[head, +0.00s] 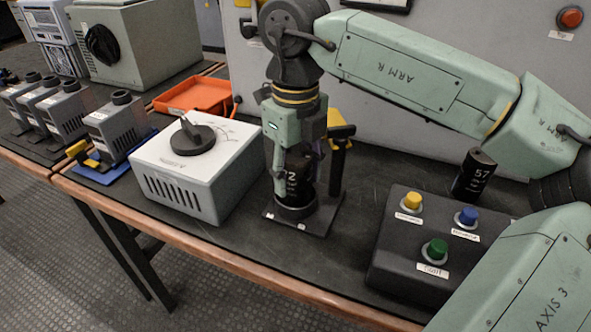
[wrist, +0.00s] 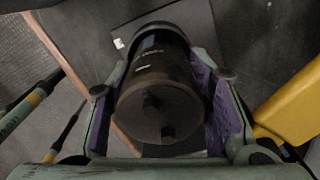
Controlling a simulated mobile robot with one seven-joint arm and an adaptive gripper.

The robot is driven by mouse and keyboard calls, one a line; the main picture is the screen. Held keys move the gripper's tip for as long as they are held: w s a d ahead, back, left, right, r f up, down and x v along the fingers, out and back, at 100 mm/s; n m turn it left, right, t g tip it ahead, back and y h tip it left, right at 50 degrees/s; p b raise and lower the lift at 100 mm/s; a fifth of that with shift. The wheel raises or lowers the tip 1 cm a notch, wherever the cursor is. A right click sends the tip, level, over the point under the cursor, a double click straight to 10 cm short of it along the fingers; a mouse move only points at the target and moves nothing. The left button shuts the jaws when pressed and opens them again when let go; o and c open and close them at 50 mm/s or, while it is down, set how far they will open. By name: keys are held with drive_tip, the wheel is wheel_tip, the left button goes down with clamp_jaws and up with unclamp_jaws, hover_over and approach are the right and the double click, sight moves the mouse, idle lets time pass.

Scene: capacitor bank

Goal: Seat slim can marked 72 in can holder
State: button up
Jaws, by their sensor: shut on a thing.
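The slim can marked 72 (head: 292,186) is dark and roughly upright between the fingers of my gripper (head: 300,166). The can holder (head: 318,222) is a dark base plate with a ring and a post, standing near the table's front edge. The can's lower end is at the ring; I cannot tell how deep it sits. In the wrist view the can (wrist: 158,95) shows its two-terminal top end, with the purple finger pads of my gripper (wrist: 163,80) on both sides. The holder's yellow part (head: 337,118) is up on the post, beside my gripper; it also shows in the wrist view (wrist: 292,104).
A grey box with a dial (head: 195,165) stands close left of the holder. A black button box (head: 435,245) is to the right, with another can marked 57 (head: 474,176) behind it. An orange tray (head: 195,95) lies at the back. The cabinet wall (head: 400,110) is behind.

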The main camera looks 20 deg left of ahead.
sight(296, 154)
drive_tip(key=shift+f+b, duration=0.55)
drive_tip(key=shift+f, duration=0.3)
drive_tip(key=o, duration=1.5)
drive_tip(key=shift+o, duration=0.2)
drive_tip(key=shift+r, duration=4.05)
